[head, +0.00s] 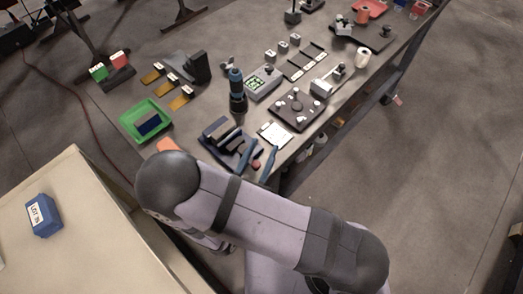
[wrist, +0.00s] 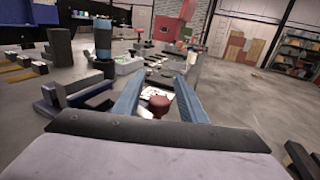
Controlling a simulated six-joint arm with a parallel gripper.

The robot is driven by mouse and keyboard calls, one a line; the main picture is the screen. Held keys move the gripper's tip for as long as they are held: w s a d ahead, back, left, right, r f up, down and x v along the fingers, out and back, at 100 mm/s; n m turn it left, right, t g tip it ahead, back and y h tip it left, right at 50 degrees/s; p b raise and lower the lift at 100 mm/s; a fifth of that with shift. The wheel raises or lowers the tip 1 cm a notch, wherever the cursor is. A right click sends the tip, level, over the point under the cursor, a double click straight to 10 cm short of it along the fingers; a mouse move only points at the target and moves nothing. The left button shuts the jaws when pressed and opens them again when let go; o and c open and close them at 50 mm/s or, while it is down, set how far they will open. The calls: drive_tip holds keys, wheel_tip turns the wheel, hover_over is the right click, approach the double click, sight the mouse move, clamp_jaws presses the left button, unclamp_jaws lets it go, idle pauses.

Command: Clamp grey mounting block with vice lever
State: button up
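The vice (head: 234,149) stands on the near edge of the bench, dark blue with dark jaws; in the wrist view the vice (wrist: 62,112) is left of my fingers. A grey block (wrist: 71,79) shows at its jaws; whether it is the mounting block, or gripped, I cannot tell. The lever's red knob (head: 256,164) lies between my two blue fingers, and the knob (wrist: 159,105) also shows there in the wrist view. My gripper (head: 259,156) is open, with visible gaps on both sides of the knob. The lever's shaft is mostly hidden.
A blue-and-black cylinder (head: 237,95) stands behind the vice. A white card (head: 275,134) and a dark plate with knobs (head: 298,109) lie to the right. A green tray (head: 127,121) is at the left. A blue box (head: 43,216) sits on a separate beige surface.

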drive_tip(key=shift+r, duration=0.1)
wheel_tip(320, 180, up, 10)
drive_tip(key=b, duration=0.1)
idle(0.8)
idle(0.4)
